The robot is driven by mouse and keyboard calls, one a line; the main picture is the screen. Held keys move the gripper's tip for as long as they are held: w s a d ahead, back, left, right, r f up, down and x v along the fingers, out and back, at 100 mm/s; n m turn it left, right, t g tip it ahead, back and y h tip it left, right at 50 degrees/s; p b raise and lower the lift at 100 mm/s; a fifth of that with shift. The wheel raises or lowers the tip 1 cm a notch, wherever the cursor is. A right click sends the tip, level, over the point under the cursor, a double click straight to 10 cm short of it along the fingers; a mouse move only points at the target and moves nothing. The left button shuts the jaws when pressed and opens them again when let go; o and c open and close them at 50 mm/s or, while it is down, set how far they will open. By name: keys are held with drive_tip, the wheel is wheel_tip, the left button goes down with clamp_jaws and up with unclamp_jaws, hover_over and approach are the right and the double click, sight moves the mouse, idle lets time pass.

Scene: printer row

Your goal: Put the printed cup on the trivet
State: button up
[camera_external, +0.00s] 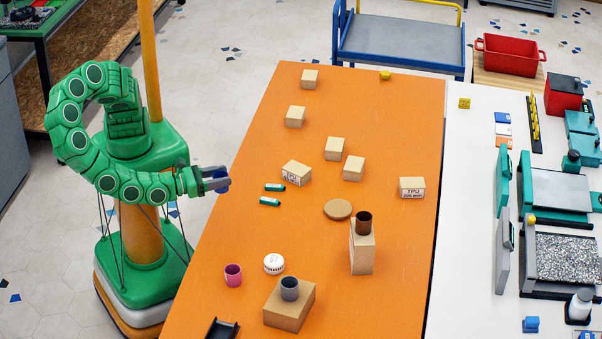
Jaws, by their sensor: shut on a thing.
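My gripper (217,179) is at the left edge of the orange table, its grey fingers shut on a small dark blue thing (222,186). The fingers hide much of it, so I cannot tell for sure that it is a cup. The round tan trivet (338,209) lies flat and bare on the table, to the right of my gripper and apart from it. Other cups are in view: a pink cup (233,275) on the table, a grey cup (289,289) on a low cardboard box, and a brown cup (364,223) on a tall box.
The tall box (362,256) stands just in front of the trivet. Two green-capped sticks (273,188) and a TPU box (296,173) lie between my gripper and the trivet. Several cardboard boxes stand farther back. A white round tub (273,263) is near the pink cup.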

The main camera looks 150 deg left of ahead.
drive_tip(key=shift+s+r, duration=0.1)
drive_tip(key=shift+s, duration=0.15)
drive_tip(key=w+a+f+m+t, duration=0.1)
drive_tip(key=w+a+f, duration=0.1)
drive_tip(key=w+a, duration=1.15)
drive_tip(key=m+t+h, duration=0.1)
drive_tip(key=t, duration=0.1)
hover_over(337, 207)
drive_tip(key=f, duration=0.1)
drive_tip(key=shift+w+f, duration=0.1)
drive_tip(key=shift+f, duration=3.75)
drive_tip(key=o, duration=1)
drive_tip(key=shift+f, duration=0.15)
